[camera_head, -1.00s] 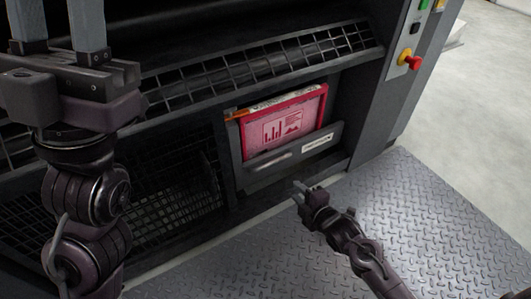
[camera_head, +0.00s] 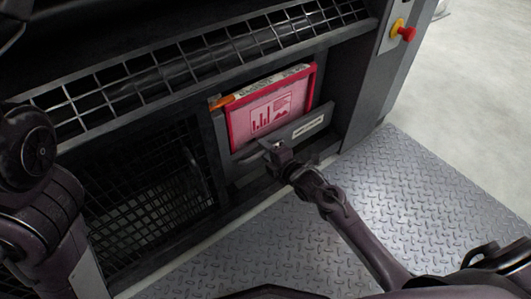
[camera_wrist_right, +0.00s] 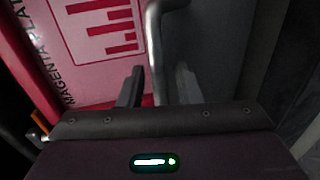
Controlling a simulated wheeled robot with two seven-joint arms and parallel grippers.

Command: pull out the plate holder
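The plate holder (camera_head: 312,119) is a grey-fronted pocket low in the machine, with a white label on its front. A magenta plate (camera_head: 282,103) with a chart printed on it stands in it. My right gripper (camera_head: 270,145) is at the left part of the holder's front, where the handle is, and mostly hides the handle. In the right wrist view, the grey bar handle (camera_wrist_right: 155,58) runs down between the two fingers of my right gripper (camera_wrist_right: 160,88). The fingers stand apart, with gaps beside the bar. My left gripper is out of view; only its arm shows at left.
A mesh-covered opening (camera_head: 155,205) is left of the holder, and a slanted grille (camera_head: 210,60) runs above it. A red emergency knob (camera_head: 403,32) is at upper right. The diamond-plate floor (camera_head: 390,200) in front is clear apart from my own parts.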

